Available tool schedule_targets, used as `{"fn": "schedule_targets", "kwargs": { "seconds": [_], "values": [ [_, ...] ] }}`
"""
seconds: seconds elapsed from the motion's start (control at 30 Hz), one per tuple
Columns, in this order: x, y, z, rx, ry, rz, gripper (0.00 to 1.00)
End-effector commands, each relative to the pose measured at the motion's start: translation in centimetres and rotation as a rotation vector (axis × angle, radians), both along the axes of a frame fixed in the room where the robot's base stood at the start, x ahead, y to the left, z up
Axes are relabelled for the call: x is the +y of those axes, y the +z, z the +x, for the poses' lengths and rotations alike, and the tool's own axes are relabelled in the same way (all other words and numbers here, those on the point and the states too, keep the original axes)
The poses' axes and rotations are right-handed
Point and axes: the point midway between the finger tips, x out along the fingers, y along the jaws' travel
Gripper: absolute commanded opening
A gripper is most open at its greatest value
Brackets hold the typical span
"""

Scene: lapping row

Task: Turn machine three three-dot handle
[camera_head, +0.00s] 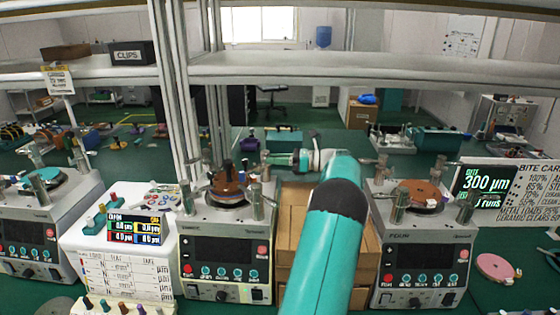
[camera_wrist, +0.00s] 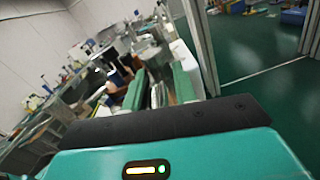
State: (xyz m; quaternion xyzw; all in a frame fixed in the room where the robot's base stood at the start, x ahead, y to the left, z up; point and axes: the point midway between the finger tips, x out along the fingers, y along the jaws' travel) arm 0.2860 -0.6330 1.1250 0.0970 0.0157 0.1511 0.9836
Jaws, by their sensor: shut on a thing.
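Several lapping machines stand in a row. My gripper (camera_head: 270,158) reaches over the right rear side of the middle machine (camera_head: 226,262), at a metal post handle (camera_head: 264,172). In the wrist view its two green fingers (camera_wrist: 160,88) are shut on a silvery upright part, which I take to be this handle. The grip is small and blurred, and no dot marks can be read on the handle. The middle machine carries a brown disc with a dark-knobbed weight (camera_head: 227,186). Machine numbers cannot be read.
The right machine (camera_head: 424,262) and left machine (camera_head: 35,240) have similar metal posts. Cardboard boxes (camera_head: 292,262) fill the gap right of the middle machine. White shelf posts (camera_head: 177,90) rise behind it. A pink disc (camera_head: 494,267) lies on the green bench at right.

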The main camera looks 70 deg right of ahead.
Motion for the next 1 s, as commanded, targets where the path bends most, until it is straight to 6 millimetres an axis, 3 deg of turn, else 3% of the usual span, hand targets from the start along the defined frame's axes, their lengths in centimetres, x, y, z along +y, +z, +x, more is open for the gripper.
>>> {"fn": "schedule_targets", "kwargs": {
  "seconds": [0.7,0.73,1.0],
  "values": [
    [0.2,0.11,0.95,-0.002,0.053,0.002,0.0],
    [0.21,0.11,0.94,-0.002,0.053,0.002,0.34],
    [0.12,0.09,0.68,-0.002,0.05,0.001,0.37]
  ]
}}
